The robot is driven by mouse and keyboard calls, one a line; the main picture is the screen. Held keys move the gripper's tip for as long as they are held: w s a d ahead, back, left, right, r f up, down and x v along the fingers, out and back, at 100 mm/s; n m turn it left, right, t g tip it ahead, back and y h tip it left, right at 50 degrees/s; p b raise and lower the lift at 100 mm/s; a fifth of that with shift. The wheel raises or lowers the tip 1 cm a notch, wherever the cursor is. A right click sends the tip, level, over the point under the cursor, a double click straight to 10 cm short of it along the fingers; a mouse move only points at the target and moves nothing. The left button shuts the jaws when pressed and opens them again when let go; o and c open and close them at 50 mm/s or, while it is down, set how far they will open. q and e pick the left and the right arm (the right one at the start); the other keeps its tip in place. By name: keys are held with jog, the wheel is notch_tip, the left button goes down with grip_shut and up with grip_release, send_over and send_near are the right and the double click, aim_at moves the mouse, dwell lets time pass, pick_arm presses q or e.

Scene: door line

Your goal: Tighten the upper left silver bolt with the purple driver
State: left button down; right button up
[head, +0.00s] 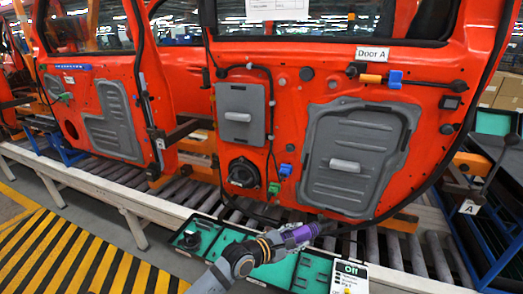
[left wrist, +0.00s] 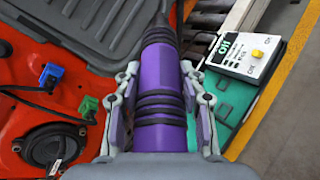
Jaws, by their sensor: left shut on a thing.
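The purple driver (head: 300,234) is in my left gripper (head: 268,245), low in front of the orange door marked Door A (head: 290,105). In the left wrist view the purple driver (left wrist: 163,85) lies between the two fingers of my left gripper (left wrist: 160,105), which press on its sides. Its dark shaft points away from the wrist, toward the lower edge of the large grey door panel (head: 360,160). The shaft's tip is hard to make out. I cannot pick out the upper left silver bolt on the door. My right gripper is not in view.
Black trays with green lining (head: 205,236) stand below the door, before the roller conveyor (head: 390,246). A control box reading "Off" (head: 350,276) is at the lower right. Blue (head: 395,79) and green (head: 274,187) connectors and a black speaker (head: 242,172) stick out from the door.

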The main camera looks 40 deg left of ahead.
pick_arm(q)
jog(key=a+r+m+t+y+p, duration=0.15)
jog(key=a+r+y, duration=0.35)
jog(key=r, duration=0.8)
jog(key=a+r+m+t+y+p, duration=0.1)
jog(key=a+r+m+y+p, duration=0.25)
jog(key=r, duration=0.95)
jog(key=a+r+m+t+y+p, duration=0.15)
jog(key=a+r+y, duration=0.45)
jog(key=r, duration=0.8)
jog(key=shift+n+y, duration=0.35)
jog(key=shift+n, duration=0.1)
jog(key=w+p, duration=0.1)
jog(key=w, duration=0.1)
jog(key=w+p, duration=0.1)
jog(key=w, duration=0.2)
jog(key=shift+w+a+f, duration=0.1)
jog(key=shift+a+f, duration=0.1)
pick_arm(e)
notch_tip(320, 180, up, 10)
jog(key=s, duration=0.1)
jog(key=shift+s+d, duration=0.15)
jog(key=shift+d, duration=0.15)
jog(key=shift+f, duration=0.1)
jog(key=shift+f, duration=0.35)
pick_arm(q)
jog(key=shift+w+b, duration=0.2)
jog(key=shift+b, duration=0.1)
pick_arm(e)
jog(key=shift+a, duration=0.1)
